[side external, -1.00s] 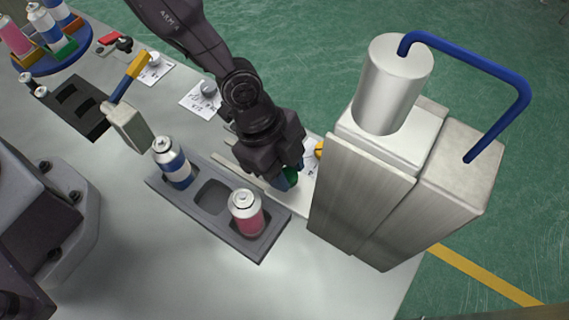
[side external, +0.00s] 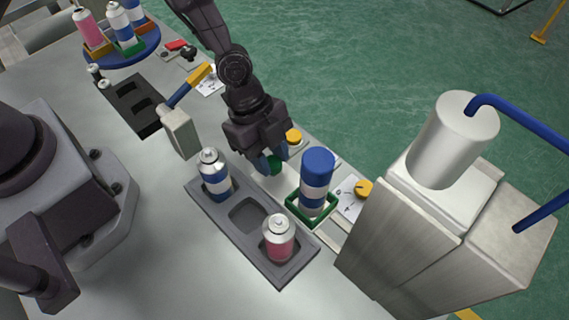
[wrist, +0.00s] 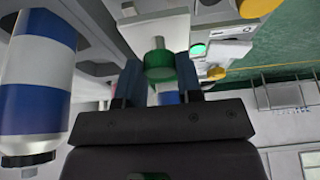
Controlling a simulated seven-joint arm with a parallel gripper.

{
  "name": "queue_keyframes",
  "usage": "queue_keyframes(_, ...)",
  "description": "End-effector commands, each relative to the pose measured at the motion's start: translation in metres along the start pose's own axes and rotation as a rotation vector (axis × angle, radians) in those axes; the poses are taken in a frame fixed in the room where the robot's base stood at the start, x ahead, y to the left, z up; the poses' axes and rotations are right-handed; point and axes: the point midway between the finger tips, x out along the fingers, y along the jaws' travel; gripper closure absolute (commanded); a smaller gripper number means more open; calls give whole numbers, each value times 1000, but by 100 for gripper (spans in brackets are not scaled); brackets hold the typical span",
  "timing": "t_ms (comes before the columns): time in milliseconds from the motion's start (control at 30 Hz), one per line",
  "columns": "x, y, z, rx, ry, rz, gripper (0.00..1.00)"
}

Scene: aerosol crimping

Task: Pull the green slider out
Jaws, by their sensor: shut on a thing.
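The green slider shows as a square green holder (side external: 330,213) beside the front of the press, with a striped blue and white can (side external: 317,183) upright in it under a blue top. My gripper (side external: 275,167) is left of the holder and low over the rail. Its blue fingers are shut on the slider's round green knob (side external: 273,161). In the wrist view my gripper (wrist: 160,84) has one finger on each side of the green knob (wrist: 158,66), which sits on a pale rod. The link between knob and holder is mostly hidden.
The metal press (side external: 410,235) stands right of the holder. A grey rack (side external: 208,199) in front holds a blue-white can (side external: 214,175) and a pink can (side external: 279,237), with an empty middle pocket.

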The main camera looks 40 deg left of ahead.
Motion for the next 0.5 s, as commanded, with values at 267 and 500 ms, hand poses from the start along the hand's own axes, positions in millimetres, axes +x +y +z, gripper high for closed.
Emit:
queue_keyframes(267,-3,-1,7,-2,-3,-3,100)
queue_keyframes(500,-3,-1,7,-3,-5,-2,44)
